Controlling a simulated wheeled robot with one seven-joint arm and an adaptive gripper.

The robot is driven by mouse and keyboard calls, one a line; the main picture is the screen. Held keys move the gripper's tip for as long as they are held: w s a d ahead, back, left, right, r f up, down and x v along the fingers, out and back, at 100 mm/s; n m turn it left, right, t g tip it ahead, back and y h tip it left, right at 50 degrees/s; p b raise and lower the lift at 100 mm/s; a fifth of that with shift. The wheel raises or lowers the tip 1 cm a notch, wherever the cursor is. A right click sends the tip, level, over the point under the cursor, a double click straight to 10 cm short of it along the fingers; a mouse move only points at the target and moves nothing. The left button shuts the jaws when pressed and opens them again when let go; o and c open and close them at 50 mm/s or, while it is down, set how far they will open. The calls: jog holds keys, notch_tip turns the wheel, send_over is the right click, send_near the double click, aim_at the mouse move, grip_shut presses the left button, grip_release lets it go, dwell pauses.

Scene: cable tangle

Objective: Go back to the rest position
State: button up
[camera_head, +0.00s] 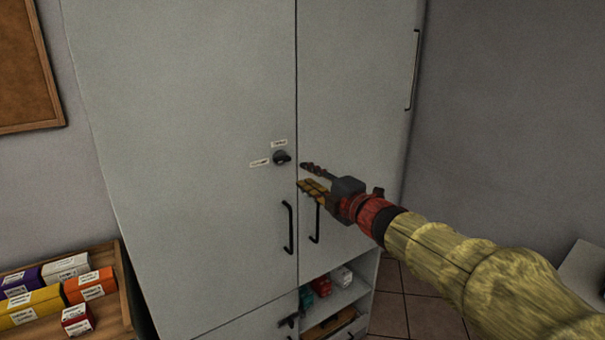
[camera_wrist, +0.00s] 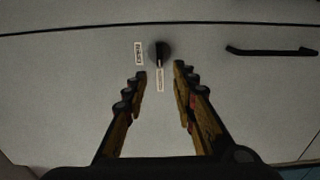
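My gripper (camera_head: 308,177) is at the end of my outstretched arm, in front of the grey cabinet (camera_head: 200,90). Its two fingers are apart with nothing between them. In the wrist view my gripper (camera_wrist: 162,72) points at the cabinet front, with the dark knob (camera_wrist: 162,52) just beyond the fingertips. In the head view the knob (camera_head: 282,158) sits just left of the fingertips, beside the door seam, with two small white labels near it. I cannot tell the exact gap between fingertips and door. Both cabinet doors look shut.
Black door handles (camera_head: 288,228) stand below the knob, near my gripper. An open shelf (camera_head: 340,300) with small items is lower down. A wooden tray (camera_head: 128,290) of several boxes is at the lower left. A corkboard (camera_head: 25,70) hangs on the left wall.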

dwell(0.3)
jog(key=s+d+f+m+g+h, duration=0.1)
jog(key=d+f+m+g+h, duration=0.1)
jog(key=d+f+m+h, duration=0.85)
jog(key=s+d+f+m+g, duration=0.2)
jog(key=s+d+f+m, duration=0.4)
jog(key=s+d, duration=0.25)
jog(key=s+f+m+g+p, duration=0.1)
jog(key=s+f+m+g, duration=0.2)
jog(key=s, duration=0.9)
jog(key=s+f+m+g+p, duration=0.1)
jog(key=s+m+g, duration=0.25)
jog(key=s, duration=0.75)
jog(key=s+a+r+m+t+p, duration=0.1)
jog(key=s+r, duration=0.3)
jog(key=s, duration=0.5)
jog(key=shift+a+m+p, duration=0.4)
jog(key=shift+a+m, duration=0.1)
